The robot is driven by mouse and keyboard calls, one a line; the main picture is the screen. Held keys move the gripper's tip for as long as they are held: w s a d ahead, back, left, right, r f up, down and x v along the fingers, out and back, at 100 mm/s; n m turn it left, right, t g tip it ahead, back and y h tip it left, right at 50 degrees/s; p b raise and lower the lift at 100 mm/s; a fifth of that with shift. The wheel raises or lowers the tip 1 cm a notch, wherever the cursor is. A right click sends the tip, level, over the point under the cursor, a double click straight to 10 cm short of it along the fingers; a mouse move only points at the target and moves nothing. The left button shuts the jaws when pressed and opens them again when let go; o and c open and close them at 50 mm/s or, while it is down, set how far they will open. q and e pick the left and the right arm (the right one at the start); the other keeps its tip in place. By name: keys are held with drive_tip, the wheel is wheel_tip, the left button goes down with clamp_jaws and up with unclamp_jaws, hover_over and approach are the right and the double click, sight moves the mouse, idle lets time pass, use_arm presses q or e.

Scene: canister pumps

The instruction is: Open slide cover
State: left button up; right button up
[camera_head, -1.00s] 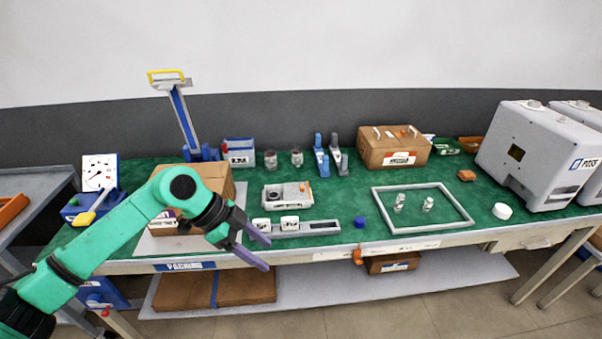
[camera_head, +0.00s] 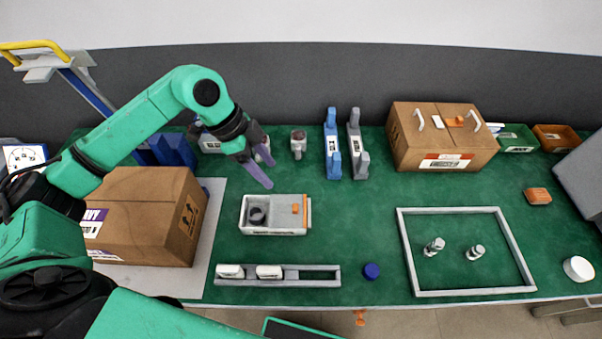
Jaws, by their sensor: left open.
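A light grey box (camera_head: 275,228) sits on the green bench top near the middle. It has a dark round part on its left and an orange strip at its right end. Just in front of it lies a grey rail (camera_head: 310,274) with two white blocks (camera_head: 269,272) at its left and middle. I cannot tell for sure which of these bears the slide cover. My left gripper (camera_head: 267,174) is open and empty, above and behind the grey box, apart from it. My right gripper is not in view.
A large cardboard box (camera_head: 150,215) stands left of the grey box. Blue and grey stands (camera_head: 332,150) are behind to the right. A blue cap (camera_head: 371,271) and a grey frame (camera_head: 405,250) around two small pieces lie to the right. Green surface between them is clear.

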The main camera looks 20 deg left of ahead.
use_arm(q)
drive_tip(key=p, duration=0.2)
approach(294, 207)
drive_tip(key=x, duration=0.4)
drive_tip(key=shift+d+f, duration=0.25)
drive_tip(key=shift+f, duration=0.05)
drive_tip(key=x, duration=0.3)
drive_tip(key=shift+w+a+p, duration=0.1)
drive_tip(key=shift+w+p, duration=0.05)
drive_tip(key=shift+p, duration=0.2)
drive_tip(key=shift+f, duration=0.25)
drive_tip(key=shift+c, duration=0.6)
clamp_jaws()
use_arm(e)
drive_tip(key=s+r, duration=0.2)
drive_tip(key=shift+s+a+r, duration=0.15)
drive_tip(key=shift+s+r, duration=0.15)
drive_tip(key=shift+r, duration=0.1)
